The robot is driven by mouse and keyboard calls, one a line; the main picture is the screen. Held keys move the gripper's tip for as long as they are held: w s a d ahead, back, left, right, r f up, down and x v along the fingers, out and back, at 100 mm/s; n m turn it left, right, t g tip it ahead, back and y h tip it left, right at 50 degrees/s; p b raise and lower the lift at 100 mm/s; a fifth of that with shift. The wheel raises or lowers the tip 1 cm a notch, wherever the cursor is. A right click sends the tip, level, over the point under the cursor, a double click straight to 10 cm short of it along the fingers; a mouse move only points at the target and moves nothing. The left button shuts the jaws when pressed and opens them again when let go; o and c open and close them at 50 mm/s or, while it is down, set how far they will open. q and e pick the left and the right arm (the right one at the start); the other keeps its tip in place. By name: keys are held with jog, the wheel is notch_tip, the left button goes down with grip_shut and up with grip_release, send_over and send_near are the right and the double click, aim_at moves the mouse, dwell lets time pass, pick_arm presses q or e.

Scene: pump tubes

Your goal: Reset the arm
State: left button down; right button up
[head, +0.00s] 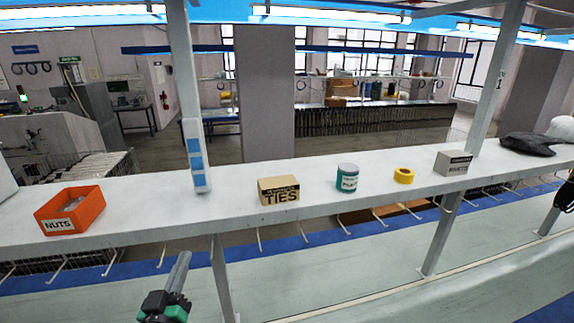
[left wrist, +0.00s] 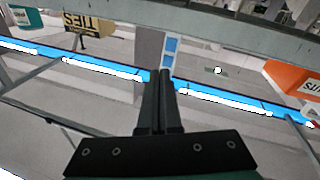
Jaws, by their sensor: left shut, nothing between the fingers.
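My left gripper (head: 183,256) shows at the bottom of the head view, left of the middle, in front of and below the shelf. Its fingers point up and are closed together. In the left wrist view my left gripper (left wrist: 163,75) shows its two dark fingers side by side with nothing held between them. The fingers look clear of the shelf.
On the white shelf (head: 230,205) stand an orange NUTS bin (head: 85,200), a TIES box (head: 278,197), a teal can (head: 347,182), a yellow tape roll (head: 404,176) and a grey box (head: 453,162). Upright posts (head: 183,70) rise from it. The lower bench is mostly clear.

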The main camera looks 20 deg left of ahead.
pick_arm(q)
jog(key=d+r+m+t+h, duration=0.15)
jog(key=d+r, duration=0.25)
jog(key=r, duration=0.4)
jog(key=d+r+t, duration=0.2)
jog(key=d+r, duration=0.1)
jog(key=r, duration=0.4)
jog(key=s+d+r+m+t+h+p, duration=0.15)
jog(key=s+d+r, duration=0.25)
jog(key=r, duration=0.4)
jog(key=s+d+r+m+t+h, duration=0.25)
jog(key=s+r, duration=0.25)
jog(key=r, duration=0.3)
jog(key=s+d+r+m+t+h, duration=0.1)
jog(key=s+d+r+t+h, duration=0.3)
jog(key=r, duration=0.3)
notch_tip(320, 180, down, 36)
jog(key=d+m+g+b, duration=0.1)
jog(key=g+b, duration=0.1)
jog(key=b, duration=3.2)
jog(key=shift+b, duration=0.4)
jog(key=shift+w+a+m+y, duration=0.1)
jog(key=shift+m+y, duration=0.15)
jog(key=shift+y, duration=0.2)
